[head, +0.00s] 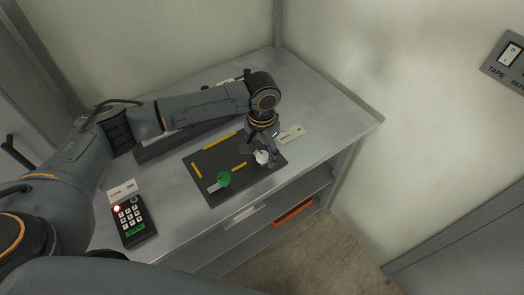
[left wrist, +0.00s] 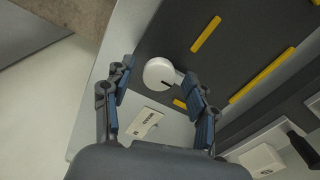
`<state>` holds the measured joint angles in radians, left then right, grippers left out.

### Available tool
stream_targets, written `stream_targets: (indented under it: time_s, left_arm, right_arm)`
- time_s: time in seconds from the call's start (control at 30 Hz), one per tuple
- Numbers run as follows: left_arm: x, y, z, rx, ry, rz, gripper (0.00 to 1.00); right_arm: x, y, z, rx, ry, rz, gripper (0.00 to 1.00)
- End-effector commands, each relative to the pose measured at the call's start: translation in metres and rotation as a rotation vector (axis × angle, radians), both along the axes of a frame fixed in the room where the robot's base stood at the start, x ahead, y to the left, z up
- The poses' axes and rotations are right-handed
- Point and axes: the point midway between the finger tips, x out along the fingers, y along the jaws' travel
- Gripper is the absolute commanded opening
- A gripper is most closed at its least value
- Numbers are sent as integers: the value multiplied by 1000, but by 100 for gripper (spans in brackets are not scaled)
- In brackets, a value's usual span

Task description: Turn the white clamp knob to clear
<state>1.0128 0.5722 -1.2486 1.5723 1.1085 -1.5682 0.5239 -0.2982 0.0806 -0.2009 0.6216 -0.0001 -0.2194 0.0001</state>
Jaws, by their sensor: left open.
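The white clamp knob (head: 262,157) sits near the right edge of the dark panel (head: 208,164). The right finger is closest to the knob's marked side. A small label plate (left wrist: 139,122) lies beside the panel, below the knob in the left wrist view. My right gripper is not in view.
A green knob (head: 223,179) and yellow strips (head: 221,141) are on the panel. A keypad (head: 134,221) with a red light lies at the table's left. An orange item (head: 293,213) is on the shelf below. A switch plate (head: 508,58) is on the right wall.

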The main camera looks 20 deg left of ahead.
Motion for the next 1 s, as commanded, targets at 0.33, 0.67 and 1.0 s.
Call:
stream_targets:
  time_s: [0.33, 0.67, 1.0]
  left_arm:
    - [0, 0, 0, -1, 0, 0, 3]
    - [0, 0, 2, -1, 1, -42, 3]
    - [-1, 0, 4, -1, 4, -269, 3]
  right_arm:
    - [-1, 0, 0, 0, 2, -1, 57]
    - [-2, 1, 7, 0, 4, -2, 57]
    - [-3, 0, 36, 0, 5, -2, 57]
